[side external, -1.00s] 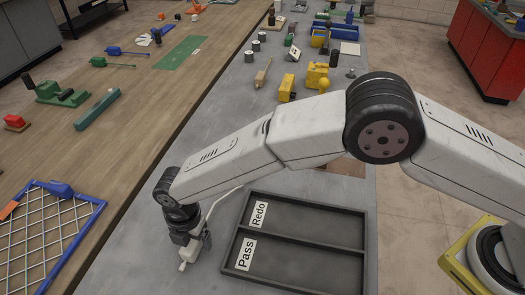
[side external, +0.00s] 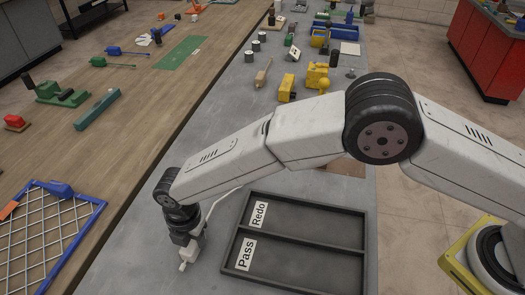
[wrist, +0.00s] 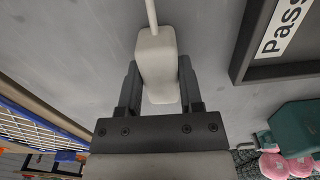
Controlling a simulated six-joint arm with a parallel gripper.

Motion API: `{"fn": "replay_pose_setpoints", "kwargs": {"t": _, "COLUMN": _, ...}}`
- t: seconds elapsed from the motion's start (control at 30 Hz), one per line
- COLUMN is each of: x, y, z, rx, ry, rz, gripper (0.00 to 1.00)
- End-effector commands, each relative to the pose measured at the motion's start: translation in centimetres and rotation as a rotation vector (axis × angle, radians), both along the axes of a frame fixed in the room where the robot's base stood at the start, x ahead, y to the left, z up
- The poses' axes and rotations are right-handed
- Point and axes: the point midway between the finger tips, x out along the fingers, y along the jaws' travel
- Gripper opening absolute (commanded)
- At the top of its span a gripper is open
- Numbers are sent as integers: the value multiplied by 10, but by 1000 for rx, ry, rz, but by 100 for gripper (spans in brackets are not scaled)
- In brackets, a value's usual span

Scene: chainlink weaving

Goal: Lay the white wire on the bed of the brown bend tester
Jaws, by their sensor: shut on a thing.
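The white wire is a thin white strand with a blocky white grip (wrist: 157,65) at one end. In the wrist view the grip lies between both fingers of my gripper (wrist: 159,80), which is shut on it; the strand (wrist: 151,14) runs away toward the top edge. In the side view my gripper (side external: 190,246) points down at the grey bench, left of the tray, with the white grip (side external: 184,265) at its tip. Part of the strand (side external: 224,195) shows beside my arm. A brown patch (side external: 347,168) shows behind my arm; I cannot tell whether it is the bend tester.
A dark two-bay tray (side external: 300,237) marked Redo and Pass stands just right of my gripper. A blue-framed wire mesh (side external: 50,235) lies on the wooden table at left. Yellow devices (side external: 316,78) and several cylinders stand farther up the bench. The bench between is mostly clear.

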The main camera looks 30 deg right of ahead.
Motion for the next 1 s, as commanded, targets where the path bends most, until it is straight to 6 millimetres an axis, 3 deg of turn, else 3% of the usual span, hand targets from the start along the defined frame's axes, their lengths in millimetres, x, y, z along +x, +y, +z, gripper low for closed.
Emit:
{"fn": "replay_pose_setpoints", "kwargs": {"t": 0.37, "x": 0, "y": 0, "z": 10, "rx": 1, "ry": -1, "rz": 0, "gripper": 0}}
{"fn": "replay_pose_setpoints", "kwargs": {"t": 0.57, "x": 1, "y": 1, "z": 32, "rx": 3, "ry": -3, "rz": 0, "gripper": 0}}
{"fn": "replay_pose_setpoints", "kwargs": {"t": 1.0, "x": -28, "y": -23, "z": 76, "rx": 2, "ry": -2, "rz": 1, "gripper": 0}}
